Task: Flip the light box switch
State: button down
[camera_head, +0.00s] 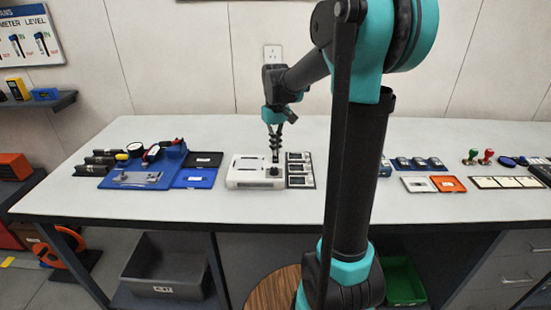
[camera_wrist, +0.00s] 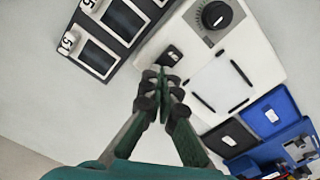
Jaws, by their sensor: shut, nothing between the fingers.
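The light box (camera_head: 243,183) is a cream-white box with a pale top panel, standing on the bench left of the picture's middle. In the wrist view the light box (camera_wrist: 262,52) fills the upper right. It bears a round black knob (camera_wrist: 217,15) and a small black switch (camera_wrist: 172,54) with white marks. My gripper (camera_wrist: 160,76) is shut and empty, its tips pointing at the switch and just below it in the picture. I cannot tell whether they touch it. In the head view my gripper (camera_head: 275,158) hangs over the back right part of the box.
A black board with framed plates (camera_head: 300,170) stands close to the box's right side. Blue and black trays (camera_head: 195,178) and a blue gauge stand lie to its left. Small trays, stamps and cards lie further right. The bench front edge is clear.

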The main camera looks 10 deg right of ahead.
aim_at(276, 156)
jog(key=shift+f, duration=0.6)
dwell(0.3)
jog(key=shift+r, duration=3.5)
jog(key=shift+s, duration=0.1)
